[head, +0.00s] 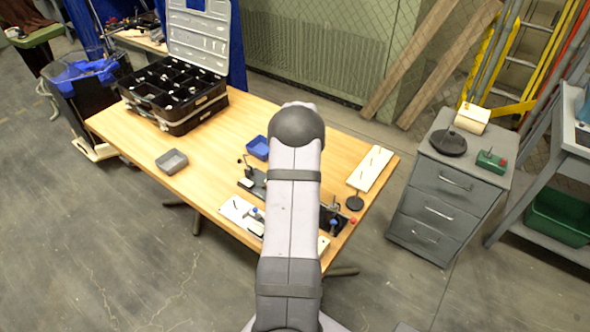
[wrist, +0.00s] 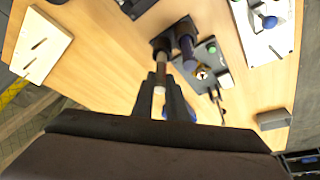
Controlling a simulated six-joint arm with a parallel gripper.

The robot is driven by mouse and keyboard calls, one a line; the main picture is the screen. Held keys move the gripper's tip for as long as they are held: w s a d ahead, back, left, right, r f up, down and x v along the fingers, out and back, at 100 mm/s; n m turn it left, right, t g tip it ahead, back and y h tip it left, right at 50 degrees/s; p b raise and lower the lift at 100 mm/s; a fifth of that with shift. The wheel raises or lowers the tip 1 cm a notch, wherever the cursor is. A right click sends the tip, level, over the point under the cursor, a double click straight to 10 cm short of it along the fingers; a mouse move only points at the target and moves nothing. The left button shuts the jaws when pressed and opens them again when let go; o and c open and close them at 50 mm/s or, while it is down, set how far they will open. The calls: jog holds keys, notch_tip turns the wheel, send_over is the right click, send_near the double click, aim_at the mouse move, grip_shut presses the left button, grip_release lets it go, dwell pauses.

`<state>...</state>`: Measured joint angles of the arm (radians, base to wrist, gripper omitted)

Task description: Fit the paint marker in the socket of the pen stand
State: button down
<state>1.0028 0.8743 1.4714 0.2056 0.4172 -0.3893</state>
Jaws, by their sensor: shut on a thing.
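In the wrist view, my gripper (wrist: 161,84) is shut on a slim upright object, apparently the paint marker (wrist: 162,66), with a brownish body and a pale near end. Its far end meets or overlaps a black piece (wrist: 160,43), perhaps a socket of the pen stand; I cannot tell whether it is inside. Beside it, to the right, stands a dark blue cylinder (wrist: 187,48) at another black piece (wrist: 183,28). In the head view, my arm hides the gripper, the marker and this spot.
A dark plate with small fittings (wrist: 208,68) lies close right of the gripper. A white plate with a blue knob (wrist: 268,22) and a pale pegged board (wrist: 42,45) lie farther out. A grey tray (head: 172,161) and black case (head: 175,95) stand left on the table.

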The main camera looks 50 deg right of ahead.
jog(key=shift+f, duration=0.25)
jog(key=shift+f+b, duration=0.35)
jog(key=shift+b, duration=0.2)
jog(key=shift+f+b, duration=0.3)
jog(key=shift+b, duration=0.1)
dwell(0.4)
jog(key=c, duration=1.7)
grip_release()
jog(key=shift+o, duration=0.2)
jog(key=shift+r, duration=0.1)
jog(key=w+d+v, duration=0.1)
jog(key=v, duration=0.9)
jog(key=shift+r+p, duration=0.4)
jog(key=shift+r, duration=0.3)
